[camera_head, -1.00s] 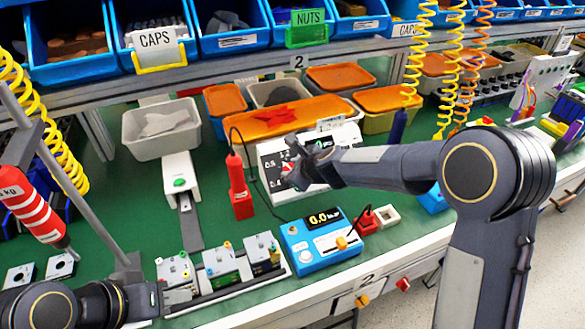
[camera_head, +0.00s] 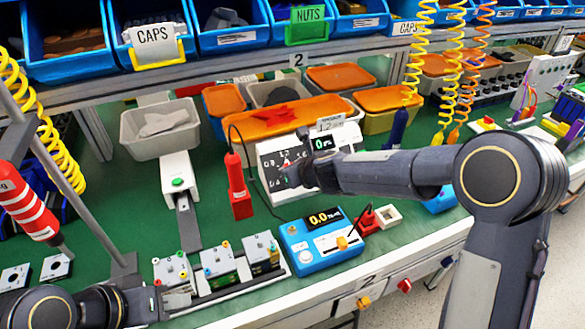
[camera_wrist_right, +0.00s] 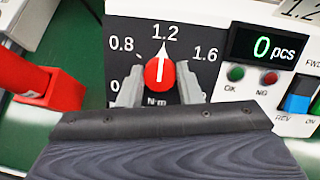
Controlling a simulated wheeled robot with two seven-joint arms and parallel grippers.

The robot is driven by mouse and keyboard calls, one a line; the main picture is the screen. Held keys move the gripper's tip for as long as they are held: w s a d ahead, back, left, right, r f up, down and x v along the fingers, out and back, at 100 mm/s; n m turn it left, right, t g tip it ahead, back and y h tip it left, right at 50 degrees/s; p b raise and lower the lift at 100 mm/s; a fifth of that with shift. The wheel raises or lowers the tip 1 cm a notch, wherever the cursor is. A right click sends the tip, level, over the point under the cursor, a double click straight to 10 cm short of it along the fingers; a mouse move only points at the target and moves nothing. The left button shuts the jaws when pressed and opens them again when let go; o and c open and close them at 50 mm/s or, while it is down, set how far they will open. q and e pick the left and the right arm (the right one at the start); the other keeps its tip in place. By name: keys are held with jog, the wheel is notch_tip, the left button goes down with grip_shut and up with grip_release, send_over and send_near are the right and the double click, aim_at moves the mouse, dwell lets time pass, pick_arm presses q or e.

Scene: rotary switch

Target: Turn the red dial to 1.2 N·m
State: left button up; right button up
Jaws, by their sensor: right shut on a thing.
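The red dial (camera_wrist_right: 160,74) is on the dark scale face of a white control box in the right wrist view. Its white pointer points up at the 1.2 mark, between 0.8 and 1.6. My right gripper (camera_wrist_right: 160,88) is shut on the dial, one finger on each side. In the head view my right gripper (camera_head: 302,172) is at the front of the control box (camera_head: 333,136) and covers part of the scale. My left gripper (camera_head: 182,297) is low at the left, beside the small fixtures; its jaw gap is unclear.
A green 0 pcs display (camera_wrist_right: 272,46) and coloured buttons sit right of the dial. A red holder (camera_head: 239,190) stands left of the box. A blue meter (camera_head: 322,240) reading 0.0 is in front. Several fixtures (camera_head: 218,258) line the front edge.

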jog(key=o, duration=0.7)
jog(key=p+v, duration=0.1)
jog(key=v, duration=0.6)
jog(key=shift+s+d+r, duration=0.2)
jog(key=shift+s+r, duration=0.05)
jog(key=shift+s, duration=0.05)
